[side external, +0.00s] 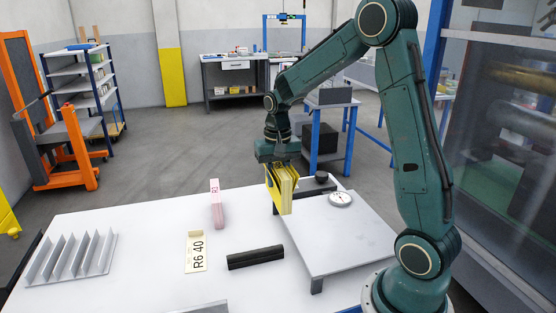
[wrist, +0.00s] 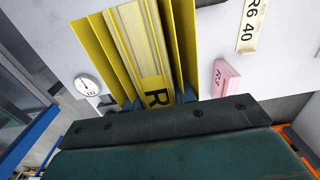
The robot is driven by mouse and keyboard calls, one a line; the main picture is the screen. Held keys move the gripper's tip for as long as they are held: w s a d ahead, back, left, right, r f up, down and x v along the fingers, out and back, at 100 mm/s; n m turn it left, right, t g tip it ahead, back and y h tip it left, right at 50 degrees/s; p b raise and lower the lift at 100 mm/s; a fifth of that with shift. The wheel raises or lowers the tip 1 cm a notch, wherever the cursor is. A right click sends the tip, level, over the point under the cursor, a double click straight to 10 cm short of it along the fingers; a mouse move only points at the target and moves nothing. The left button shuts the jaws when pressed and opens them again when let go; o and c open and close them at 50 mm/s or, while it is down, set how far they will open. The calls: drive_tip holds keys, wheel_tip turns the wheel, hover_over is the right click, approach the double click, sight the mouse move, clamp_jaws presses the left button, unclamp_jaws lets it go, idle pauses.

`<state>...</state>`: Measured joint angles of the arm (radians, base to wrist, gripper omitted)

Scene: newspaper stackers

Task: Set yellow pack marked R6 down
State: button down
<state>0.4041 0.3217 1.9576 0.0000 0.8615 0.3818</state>
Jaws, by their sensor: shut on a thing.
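My gripper (side external: 278,160) is shut on the yellow pack (side external: 284,190), which hangs below it near the left edge of the raised grey plate. In the wrist view the yellow pack (wrist: 137,45) has upright yellow side sheets and paler layers between them. A black R shows near the jaws; the rest of its mark is hidden by my gripper (wrist: 158,105). A card reading R6 40 (side external: 195,251) lies on the white table, and also shows in the wrist view (wrist: 252,25). I cannot tell whether the pack's lower end touches anything.
A pink pack (side external: 216,204) stands on the white table (side external: 150,225). A black bar (side external: 255,258) lies to the front. A finned grey rack (side external: 72,257) is at left. The raised grey plate (side external: 335,240) carries a round dial gauge (side external: 340,199) near its back.

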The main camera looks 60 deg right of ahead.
drive_tip(key=s+d+r, duration=0.2)
drive_tip(key=s+r, duration=0.2)
drive_tip(key=s, duration=0.4)
drive_tip(key=s+d+r, duration=0.3)
drive_tip(key=s+r, duration=0.2)
drive_tip(key=s, duration=0.3)
drive_tip(key=shift+s+d, duration=0.15)
drive_tip(key=shift+d, duration=0.1)
drive_tip(key=shift+f, duration=0.1)
hover_over(336, 236)
wheel_tip(336, 236, down, 16)
drive_tip(key=shift+f, duration=0.1)
drive_tip(key=shift+f, duration=1.8)
drive_tip(key=shift+f, duration=0.15)
